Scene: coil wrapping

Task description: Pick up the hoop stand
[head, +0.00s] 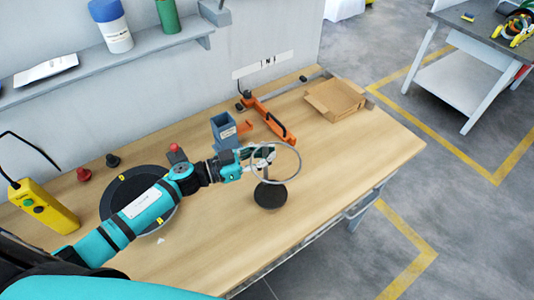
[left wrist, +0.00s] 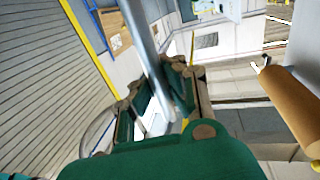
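The hoop stand (head: 270,195) stands upright on the wooden table, with a round black base and a thin grey ring above it. My left gripper (head: 264,154) reaches in from the left at the ring's upper left side. In the left wrist view, the grey ring (left wrist: 143,40) passes between the two fingers of my left gripper (left wrist: 158,92). The fingers are apart, with a gap beside the bar, so the gripper looks open around it. Part of the ring is hidden by the fingers. My right gripper is in neither view.
A blue-grey box (head: 223,130), an orange tool (head: 270,120) and a cardboard tray (head: 335,98) stand behind the hoop stand. A black round plate (head: 122,190) lies under my left arm, with a yellow control box (head: 45,205) further left. The table's front right is clear.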

